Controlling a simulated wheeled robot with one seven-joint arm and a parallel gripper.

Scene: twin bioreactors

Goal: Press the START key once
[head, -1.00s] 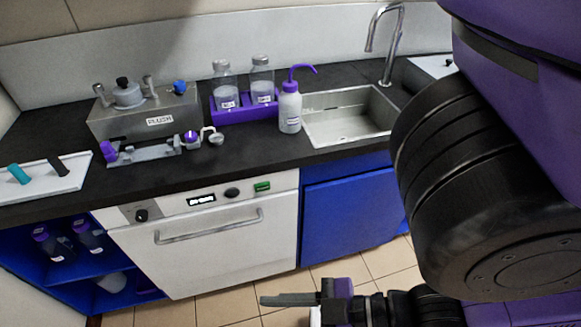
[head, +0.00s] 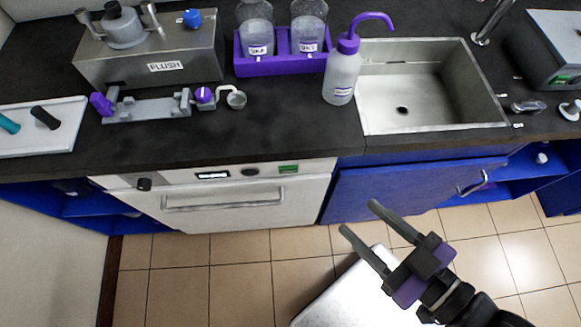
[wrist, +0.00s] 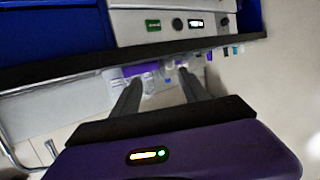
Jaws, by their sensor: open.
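A green key (head: 288,169) sits at the right end of the white washer's control panel, right of a dark knob (head: 250,172) and a lit display (head: 212,175). Its lettering is too small to read in the head view. In the wrist view the green key (wrist: 153,24) shows near the top, left of the knob and display. My gripper (head: 358,216) is open and empty, in front of the blue cabinet, to the right of and below the key in the head view. Its fingers point up and left, apart from the panel. The two fingers (wrist: 158,77) also show apart in the wrist view.
The washer door has a bar handle (head: 225,203). Above the panel runs the dark countertop (head: 290,130), with a FLUSH unit (head: 150,55), a purple bottle rack (head: 285,65), a wash bottle (head: 342,75) and a sink (head: 430,85). Tiled floor (head: 240,250) lies in front.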

